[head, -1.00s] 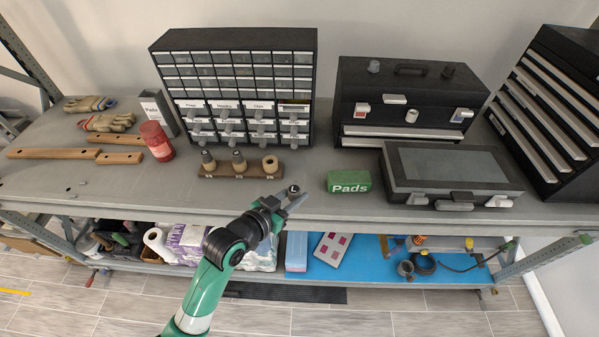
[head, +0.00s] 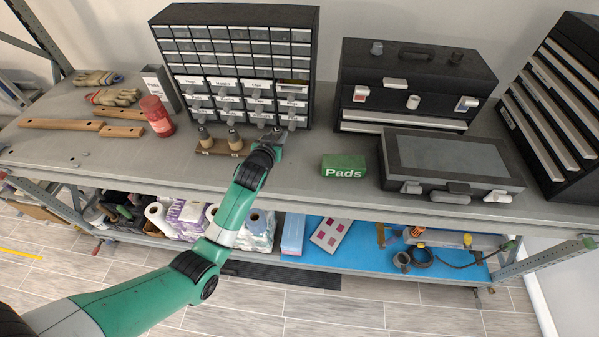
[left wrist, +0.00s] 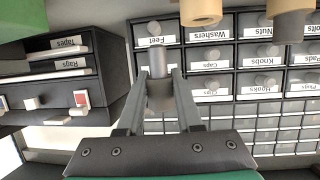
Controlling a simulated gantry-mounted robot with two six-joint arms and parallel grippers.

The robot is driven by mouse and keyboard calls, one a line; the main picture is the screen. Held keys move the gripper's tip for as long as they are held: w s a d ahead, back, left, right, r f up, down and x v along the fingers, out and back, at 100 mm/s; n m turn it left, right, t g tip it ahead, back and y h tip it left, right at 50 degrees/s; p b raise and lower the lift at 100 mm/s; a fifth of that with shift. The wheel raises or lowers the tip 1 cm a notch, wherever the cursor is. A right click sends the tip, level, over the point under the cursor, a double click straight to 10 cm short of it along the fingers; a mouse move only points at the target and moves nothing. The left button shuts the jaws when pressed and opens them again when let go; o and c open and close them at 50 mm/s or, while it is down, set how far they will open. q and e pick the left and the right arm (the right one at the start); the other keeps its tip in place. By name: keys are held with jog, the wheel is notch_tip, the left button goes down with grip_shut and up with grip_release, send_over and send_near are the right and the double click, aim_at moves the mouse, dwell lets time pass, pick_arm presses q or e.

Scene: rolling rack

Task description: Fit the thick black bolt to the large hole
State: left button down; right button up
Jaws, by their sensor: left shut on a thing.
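My left gripper (head: 276,134) is shut on a grey bolt, raised above the shelf at the right end of the wooden block (head: 219,151). In the inverted left wrist view the bolt (left wrist: 160,92) sits between the two fingers, its thin shaft pointing to the picture's top. Two wooden posts with grey bolts (head: 204,134) (head: 235,139) stand on the block. The block's third post is hidden behind my gripper in the head view. It shows in the left wrist view as a plain wooden post (left wrist: 201,10), apart from the held bolt. My right gripper is out of view.
A drawer cabinet (head: 235,14) stands close behind the gripper. A red jar (head: 156,115) is at left. The shelf (head: 300,185) in front is mostly clear.

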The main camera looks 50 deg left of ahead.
pick_arm(q)
jog(key=a+r+n+g+y, duration=0.1)
jog(key=a+r, duration=0.3)
jog(key=a, duration=0.3)
jog(key=shift+s+r+b, duration=0.15)
jog(key=shift+s+b, duration=0.2)
jog(key=shift+s, duration=0.05)
jog(key=shift+d+f+b, duration=0.1)
jog(key=shift+f+b, duration=2.15)
jog(key=shift+f, duration=0.55)
jog(key=shift+f, duration=0.15)
jog(key=shift+f+b, duration=1.9)
jog(key=shift+f, duration=0.25)
